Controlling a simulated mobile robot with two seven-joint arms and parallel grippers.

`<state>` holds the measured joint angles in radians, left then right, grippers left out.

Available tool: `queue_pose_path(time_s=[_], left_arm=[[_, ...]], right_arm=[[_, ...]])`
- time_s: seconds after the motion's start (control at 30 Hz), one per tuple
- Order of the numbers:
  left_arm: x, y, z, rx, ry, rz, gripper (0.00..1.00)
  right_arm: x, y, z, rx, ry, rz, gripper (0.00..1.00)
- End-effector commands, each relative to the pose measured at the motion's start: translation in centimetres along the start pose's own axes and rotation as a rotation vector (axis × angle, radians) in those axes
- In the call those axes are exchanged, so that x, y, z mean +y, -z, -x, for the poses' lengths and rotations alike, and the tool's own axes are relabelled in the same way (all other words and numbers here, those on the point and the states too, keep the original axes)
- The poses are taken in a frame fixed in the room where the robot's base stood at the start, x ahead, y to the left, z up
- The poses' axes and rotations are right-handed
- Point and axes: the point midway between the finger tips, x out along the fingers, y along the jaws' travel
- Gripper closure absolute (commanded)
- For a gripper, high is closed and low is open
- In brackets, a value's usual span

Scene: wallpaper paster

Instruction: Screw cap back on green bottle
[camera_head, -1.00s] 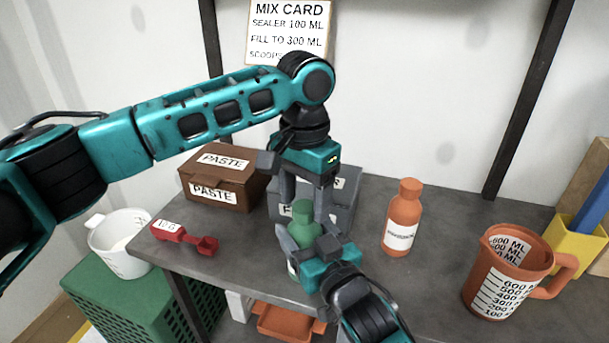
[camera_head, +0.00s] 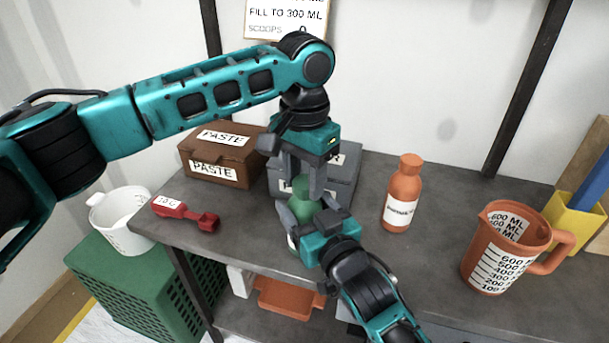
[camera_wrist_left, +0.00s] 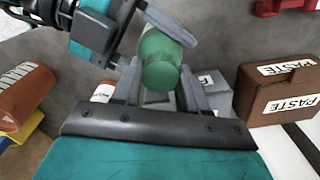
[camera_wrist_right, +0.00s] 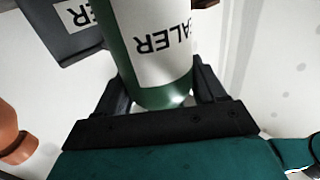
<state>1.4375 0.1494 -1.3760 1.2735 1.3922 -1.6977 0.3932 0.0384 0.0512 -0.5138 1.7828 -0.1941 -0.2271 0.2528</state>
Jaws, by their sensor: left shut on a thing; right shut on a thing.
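The green bottle (camera_head: 303,212) stands upright near the middle of the table, mostly hidden by my grippers. Its SEALER label shows in the right wrist view (camera_wrist_right: 150,45). My right gripper (camera_head: 303,216) is shut around the bottle's body from the front. My left gripper (camera_head: 304,188) points down from above and is shut on the green cap (camera_wrist_left: 160,75) over the bottle's top. The cap looks in line with the bottle. I cannot tell whether the cap is seated or whether the bottle touches the table.
A brown PASTE box (camera_head: 228,178) and a grey box (camera_head: 345,180) stand behind. A red scoop (camera_head: 182,212) lies left. An orange bottle (camera_head: 402,192) and orange jug (camera_head: 497,262) stand right. A white cup (camera_head: 118,235) is on a green crate (camera_head: 125,280). Table between orange bottle and jug is clear.

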Motion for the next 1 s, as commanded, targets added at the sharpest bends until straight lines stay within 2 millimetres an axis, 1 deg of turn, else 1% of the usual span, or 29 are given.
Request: queue_pose_path(time_s=[0.03,0.07,0.23,0.27,0.53,0.83,0.93,1.0], left_arm=[[0.0,0.0,0.0,0.001,0.000,0.000,0.92],[0.0,0.0,0.0,0.001,0.000,0.000,0.94],[0.0,0.0,0.0,0.001,0.000,-0.001,0.95],[0.0,0.0,0.0,0.001,0.000,-0.001,0.55],[0.0,0.0,0.0,0.001,0.000,-0.001,0.29],[0.0,0.0,0.3,0.001,0.000,-0.001,0.28],[0.0,0.1,1.2,0.004,0.000,-0.001,0.28],[0.0,0.1,2.4,0.004,0.000,-0.001,0.28]], right_arm=[[0.0,-0.1,0.0,-0.003,0.000,0.000,1.00],[0.0,-0.1,0.0,-0.003,0.000,0.000,1.00],[0.0,-0.1,0.0,-0.003,0.000,0.000,1.00],[0.0,-0.1,0.0,-0.003,0.000,0.000,1.00],[0.0,-0.1,0.0,-0.003,0.000,0.000,1.00],[0.0,-0.1,0.0,-0.003,0.000,0.000,1.00],[0.0,-0.1,0.0,-0.003,0.000,0.000,1.00],[0.0,-0.1,0.0,-0.003,0.000,0.000,1.00]])
